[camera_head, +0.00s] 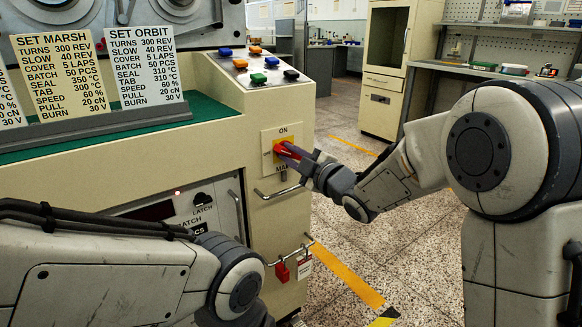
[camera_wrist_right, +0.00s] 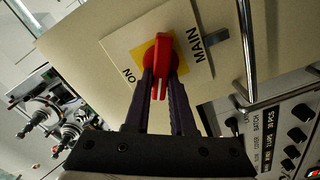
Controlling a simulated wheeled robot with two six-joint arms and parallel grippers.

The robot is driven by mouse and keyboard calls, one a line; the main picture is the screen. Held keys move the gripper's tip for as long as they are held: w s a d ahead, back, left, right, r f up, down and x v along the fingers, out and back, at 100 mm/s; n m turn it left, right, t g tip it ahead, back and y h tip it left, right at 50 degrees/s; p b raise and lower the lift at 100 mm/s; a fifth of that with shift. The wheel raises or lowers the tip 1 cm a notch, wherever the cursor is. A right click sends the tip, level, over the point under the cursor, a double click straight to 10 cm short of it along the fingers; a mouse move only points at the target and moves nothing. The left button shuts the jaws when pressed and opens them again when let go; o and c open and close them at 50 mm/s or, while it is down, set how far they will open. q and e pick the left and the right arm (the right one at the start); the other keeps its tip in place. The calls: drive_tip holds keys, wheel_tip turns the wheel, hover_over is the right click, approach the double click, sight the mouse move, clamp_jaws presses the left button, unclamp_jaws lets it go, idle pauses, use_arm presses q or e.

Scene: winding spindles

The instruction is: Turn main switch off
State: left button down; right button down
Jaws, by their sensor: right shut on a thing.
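The main switch is a red rotary handle (camera_head: 288,152) on a yellow plate, on a pale panel marked ON and MAIN, on the side of the cream machine. It also shows in the right wrist view (camera_wrist_right: 160,57). In that view the handle's long grip lies between the fingers and lines up with them. My right gripper (camera_head: 297,157) is at the switch, its two dark fingers (camera_wrist_right: 160,88) closed on the red handle. The fingers cover part of the handle in the head view. My left arm shows at the lower left, but its gripper is not visible.
A metal bar handle (camera_head: 280,192) sits just below the switch panel. Red padlocks (camera_head: 282,271) hang on a bar lower down. Coloured push buttons (camera_head: 258,78) are on the machine's top. Setting cards (camera_head: 145,68) stand at the left. Open floor lies right of the machine.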

drive_tip(key=n+b, duration=0.2)
drive_tip(key=f+n+b, duration=0.1)
drive_tip(key=n+b, duration=0.1)
drive_tip(key=shift+b, duration=0.35)
drive_tip(key=shift+r+n+b, duration=0.1)
drive_tip(key=shift+n+b, duration=0.95)
drive_tip(key=shift+n, duration=0.05)
drive_tip(key=c, duration=0.8)
unclamp_jaws()
drive_tip(key=shift+o, duration=0.2)
drive_tip(key=shift+s+r, duration=0.1)
drive_tip(key=p+v, duration=0.2)
drive_tip(key=v, duration=0.8)
drive_tip(key=shift+s, duration=0.15)
drive_tip(key=shift+d, duration=0.1)
